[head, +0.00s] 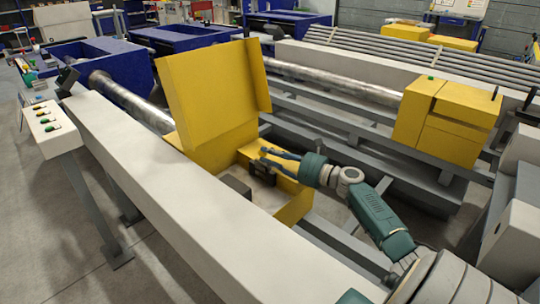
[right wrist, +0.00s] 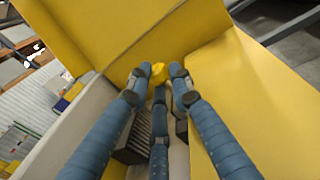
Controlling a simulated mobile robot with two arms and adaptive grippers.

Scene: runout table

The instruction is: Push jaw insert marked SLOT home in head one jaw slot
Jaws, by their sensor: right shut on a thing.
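The yellow head with its raised cover (head: 212,90) stands open in the middle of the head view. Inside it are a dark block (head: 235,186) and a second dark block (head: 263,174), apart from each other. My right gripper (head: 264,156) reaches into the head from the right, above the second block. In the right wrist view its fingertips (right wrist: 160,80) close around a small yellow piece (right wrist: 158,72), mostly hidden by the fingers. A ribbed grey block (right wrist: 133,143) shows below them. No SLOT marking can be read. My left gripper is not in view.
A long pale beam (head: 165,185) runs along the near side of the head. A second yellow housing (head: 445,120) stands to the right on the rails. A control panel (head: 47,126) with buttons is at the left. Pipes lie on the rack behind.

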